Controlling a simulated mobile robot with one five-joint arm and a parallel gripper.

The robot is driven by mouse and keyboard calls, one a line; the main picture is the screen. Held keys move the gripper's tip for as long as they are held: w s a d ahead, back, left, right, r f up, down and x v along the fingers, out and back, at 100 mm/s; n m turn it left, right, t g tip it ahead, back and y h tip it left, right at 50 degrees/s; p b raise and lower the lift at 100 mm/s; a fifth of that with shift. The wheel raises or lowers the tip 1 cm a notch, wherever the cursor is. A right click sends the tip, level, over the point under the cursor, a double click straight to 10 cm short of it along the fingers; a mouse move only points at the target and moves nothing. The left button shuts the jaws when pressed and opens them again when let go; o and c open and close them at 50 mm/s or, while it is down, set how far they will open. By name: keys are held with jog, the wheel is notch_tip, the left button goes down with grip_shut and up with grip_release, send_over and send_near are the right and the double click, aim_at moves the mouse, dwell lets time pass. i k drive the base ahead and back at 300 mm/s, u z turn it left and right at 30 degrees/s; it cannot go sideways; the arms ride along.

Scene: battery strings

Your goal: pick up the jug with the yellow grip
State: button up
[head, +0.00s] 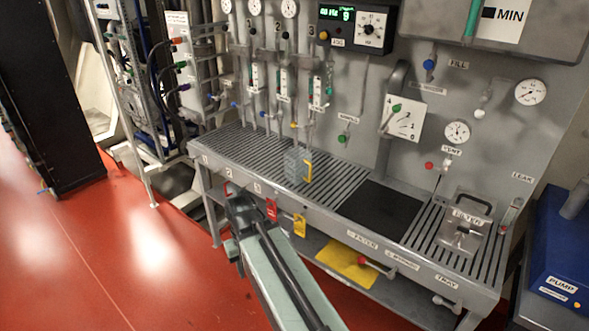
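The jug with the yellow grip (296,165) stands upright on the slatted bench top, near its middle. Its body is grey-blue and its yellow grip faces right. My arm reaches up from the bottom of the view. My gripper (234,198) is at its far end, by the bench's front edge, left of and nearer than the jug. It looks apart from the jug. Its fingers are small and dark here, so their opening is unclear.
The slatted bench (235,145) has open room left of the jug and a dark panel (381,205) to its right. Pipes and valves rise behind it. Red (271,209) and yellow tags (300,225) hang at the front edge. A metal filter box (462,236) stands at right.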

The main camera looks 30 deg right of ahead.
aim_at(301, 168)
jog(key=i, duration=0.95)
jog(key=u, duration=1.75)
